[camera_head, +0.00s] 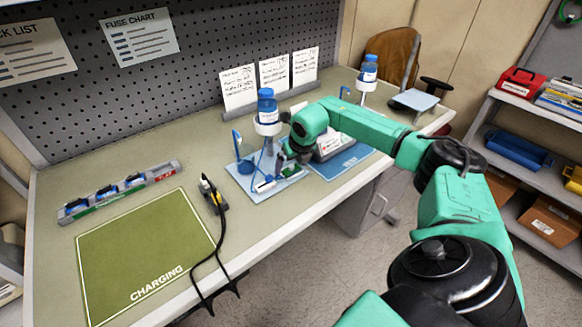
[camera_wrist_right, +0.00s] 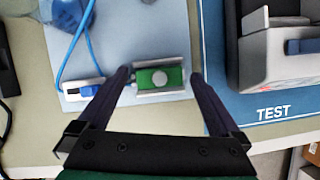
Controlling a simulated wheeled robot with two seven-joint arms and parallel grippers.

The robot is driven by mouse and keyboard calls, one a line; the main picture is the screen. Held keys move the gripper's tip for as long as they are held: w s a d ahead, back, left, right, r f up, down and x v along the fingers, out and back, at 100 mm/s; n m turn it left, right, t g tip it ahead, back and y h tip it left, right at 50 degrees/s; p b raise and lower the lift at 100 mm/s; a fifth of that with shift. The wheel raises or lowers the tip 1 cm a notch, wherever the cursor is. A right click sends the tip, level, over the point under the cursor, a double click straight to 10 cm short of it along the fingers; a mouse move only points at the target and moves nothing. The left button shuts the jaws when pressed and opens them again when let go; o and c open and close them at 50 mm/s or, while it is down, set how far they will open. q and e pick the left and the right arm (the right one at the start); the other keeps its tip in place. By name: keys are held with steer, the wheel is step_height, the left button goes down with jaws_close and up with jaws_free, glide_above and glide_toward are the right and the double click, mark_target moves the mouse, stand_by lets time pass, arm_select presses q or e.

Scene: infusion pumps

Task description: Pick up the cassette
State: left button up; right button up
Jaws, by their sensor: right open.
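A small green block with a pale round disc, probably the cassette (camera_wrist_right: 160,78), sits in a grey metal holder on the light blue mat (camera_wrist_right: 135,20). My right gripper (camera_wrist_right: 161,75) is open, with one finger on each side of the block and a gap to each; it holds nothing. In the head view my right gripper (camera_head: 284,158) is low over the mat beside the bottle stand, and it partly hides the holder. A white and blue clip (camera_wrist_right: 80,90) on a blue tube lies left of the fingers. My left gripper is not in view.
A blue bottle (camera_head: 266,104) stands behind the gripper. A pale device (camera_head: 330,145) sits on the blue TEST mat (camera_wrist_right: 222,95) to the right. A black cable (camera_head: 213,205), a bare green CHARGING mat (camera_head: 140,250) and a rack (camera_head: 120,190) are to the left.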

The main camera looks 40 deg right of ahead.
steer(key=c, duration=1.1)
